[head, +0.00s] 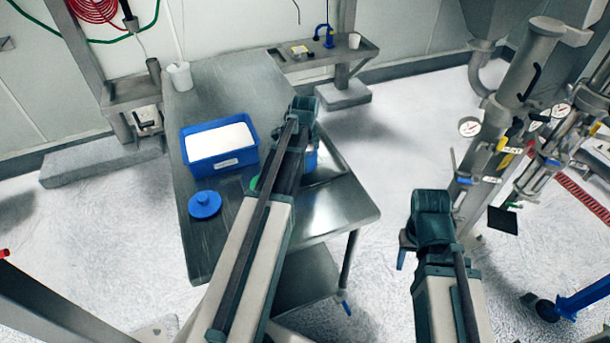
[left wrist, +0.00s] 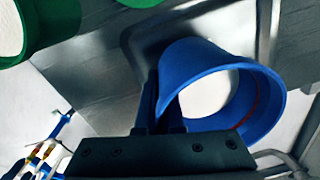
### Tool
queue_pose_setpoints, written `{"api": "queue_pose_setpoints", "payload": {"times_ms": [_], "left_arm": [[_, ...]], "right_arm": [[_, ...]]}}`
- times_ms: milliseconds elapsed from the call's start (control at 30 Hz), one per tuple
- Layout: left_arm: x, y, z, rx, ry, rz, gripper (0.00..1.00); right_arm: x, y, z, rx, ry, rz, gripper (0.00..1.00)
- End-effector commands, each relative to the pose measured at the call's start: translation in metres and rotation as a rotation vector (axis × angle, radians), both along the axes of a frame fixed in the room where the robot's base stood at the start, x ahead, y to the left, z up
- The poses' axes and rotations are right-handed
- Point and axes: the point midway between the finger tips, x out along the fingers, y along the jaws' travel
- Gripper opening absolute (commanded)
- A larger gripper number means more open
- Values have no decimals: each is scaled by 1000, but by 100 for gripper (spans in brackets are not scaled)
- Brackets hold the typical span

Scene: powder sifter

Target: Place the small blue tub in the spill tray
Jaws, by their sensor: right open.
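The small blue tub (head: 311,160) is mostly hidden behind my left arm in the head view. In the left wrist view the blue tub (left wrist: 262,100) shows large, with white inside. My left gripper (left wrist: 157,85) has its dark fingers at the tub's near wall and looks shut on it. The metal spill tray (head: 333,158) lies at the table's right side, and its rim (left wrist: 130,42) passes behind the tub. I cannot tell whether the tub touches the tray floor. My right gripper (head: 408,245) is open and empty, off the table's right side.
A blue bin of white powder (head: 220,160) and a blue lid (head: 205,204) are on the table's left. A green tub (left wrist: 45,28) is near my left gripper. A white cup (head: 180,76) stands at the back. Pipework with gauges (head: 500,130) rises at the right.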

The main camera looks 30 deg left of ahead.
Motion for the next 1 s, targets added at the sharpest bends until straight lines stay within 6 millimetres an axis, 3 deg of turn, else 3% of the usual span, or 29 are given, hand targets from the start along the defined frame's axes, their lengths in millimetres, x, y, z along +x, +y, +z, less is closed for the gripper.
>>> {"api": "queue_pose_setpoints", "payload": {"times_ms": [267, 767, 867, 1000], "left_arm": [[0, 0, -35, 0, 0, 0, 0], [0, 0, -40, 0, 0, 0, 0], [0, 0, -39, 0, 0, 0, 17], [0, 0, -39, 0, 0, 0, 17]], "right_arm": [[0, 0, -35, 0, 0, 0, 50], [0, 0, -40, 0, 0, 0, 50], [0, 0, -39, 0, 0, 0, 50], [0, 0, -39, 0, 0, 0, 50]]}}
